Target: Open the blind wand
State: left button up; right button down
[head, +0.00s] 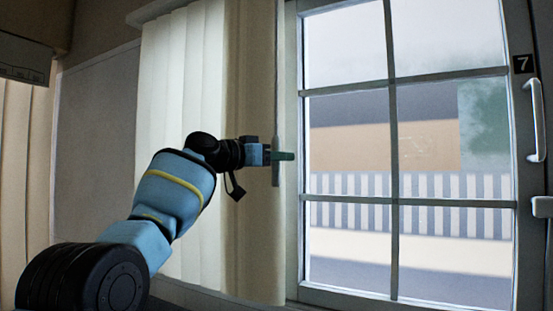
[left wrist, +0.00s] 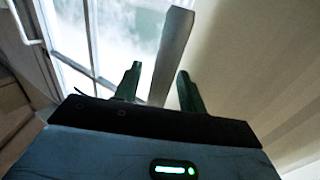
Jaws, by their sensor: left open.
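The blind wand (head: 276,175) is a thin grey rod with a thicker lower end, hanging upright at the right edge of the pale vertical blind (head: 182,95). My left gripper (head: 283,156) is at the wand's lower part, its fingers reaching rightward past it. In the left wrist view the wand (left wrist: 173,52) stands between the two open fingers of my left gripper (left wrist: 159,88), slightly tilted. From these frames I cannot tell whether either finger touches it. My right gripper is not in view.
A paned window door (head: 393,150) with a white handle (head: 537,120) stands right of the wand. A black plate with a 7 (head: 523,64) is by the handle. A grey wall panel (head: 95,150) is left of the blind. Another pale curtain (head: 25,150) hangs at far left.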

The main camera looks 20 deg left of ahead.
pick_arm(q)
jog(key=shift+a, duration=0.15)
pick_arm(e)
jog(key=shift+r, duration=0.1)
pick_arm(q)
jog(key=v, duration=0.7)
jog(key=shift+s+a+p, duration=0.15)
jog(key=shift+s+p, duration=0.15)
jog(key=shift+p, duration=0.15)
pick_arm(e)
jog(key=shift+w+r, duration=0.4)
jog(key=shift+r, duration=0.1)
pick_arm(q)
jog(key=shift+f, duration=0.1)
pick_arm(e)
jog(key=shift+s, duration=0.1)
